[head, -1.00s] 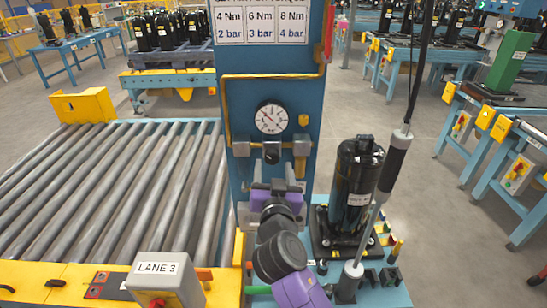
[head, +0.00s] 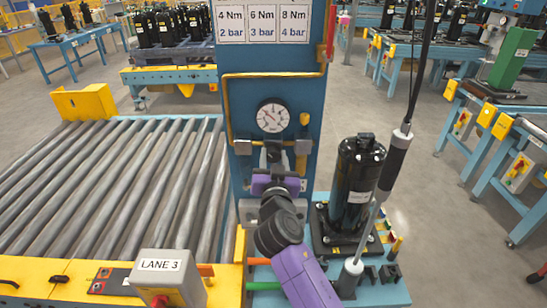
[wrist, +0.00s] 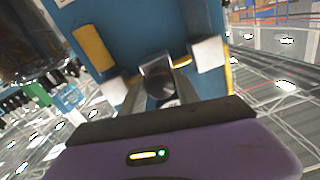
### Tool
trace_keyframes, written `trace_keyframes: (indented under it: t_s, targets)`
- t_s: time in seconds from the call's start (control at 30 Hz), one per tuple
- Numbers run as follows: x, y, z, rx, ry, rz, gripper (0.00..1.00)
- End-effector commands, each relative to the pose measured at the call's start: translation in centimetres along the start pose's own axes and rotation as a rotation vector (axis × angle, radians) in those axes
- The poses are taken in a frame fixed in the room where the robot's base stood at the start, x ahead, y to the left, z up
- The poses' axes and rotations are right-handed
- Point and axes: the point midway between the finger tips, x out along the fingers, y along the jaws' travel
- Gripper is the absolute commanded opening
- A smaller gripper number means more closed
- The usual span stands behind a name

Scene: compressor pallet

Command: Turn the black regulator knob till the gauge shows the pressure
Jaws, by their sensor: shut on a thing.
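The blue panel (head: 240,105) stands upright in front of me. On it is a round white gauge (head: 273,116); its dark needle shows, but the scale is too small to read. The black regulator knob (wrist: 158,80) sits below the gauge, between the fingers in the wrist view. In the head view it is mostly hidden by my gripper (head: 274,161). My gripper, with its purple body, reaches up to the panel and is shut on the knob.
A chart (head: 262,22) above the gauge pairs 4, 6 and 8 Nm with 2, 3 and 4 bar. A black compressor (head: 356,185) and a hanging tool (head: 394,165) stand close on the right. A roller conveyor (head: 110,190) lies left.

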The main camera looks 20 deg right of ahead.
Motion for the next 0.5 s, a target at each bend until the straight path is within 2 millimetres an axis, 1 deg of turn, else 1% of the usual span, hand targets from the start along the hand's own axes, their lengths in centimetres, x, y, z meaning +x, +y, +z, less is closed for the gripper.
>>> trace_keyframes:
  t_s: [0.27, 0.5]
  targets:
    - [-0.02, -0.01, 0.02, -0.029, -0.001, 0.000, 0.00]
    - [-0.04, -0.05, 0.03, -0.152, -0.004, -0.001, 0.00]
